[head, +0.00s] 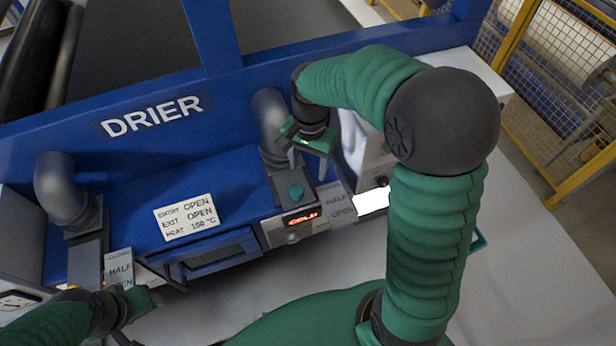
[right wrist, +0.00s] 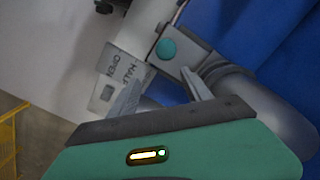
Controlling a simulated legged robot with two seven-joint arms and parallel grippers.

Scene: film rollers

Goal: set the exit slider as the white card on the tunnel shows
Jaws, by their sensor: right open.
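The white card (head: 187,217) on the blue drier reads entry open, exit open, heat 150 °C. By the right duct a teal knob (head: 296,191) sits on a grey slide; the knob also shows in the right wrist view (right wrist: 166,48). Beside it is a scale plate (head: 340,206) with HALF and OPEN legible; it also shows in the right wrist view (right wrist: 122,78). My right gripper (head: 292,152) is open and empty above the slide, its fingertips (right wrist: 160,77) apart and short of the knob. My left gripper (head: 128,305) is near the left scale plate (head: 118,268); its fingers are unclear.
A red display (head: 302,218) below the knob seems to read COLD. Grey ducts rise at the left (head: 62,190) and right (head: 268,115). A blue-framed opening (head: 215,252) lies under the card. A yellow mesh fence (head: 548,90) stands at the far right.

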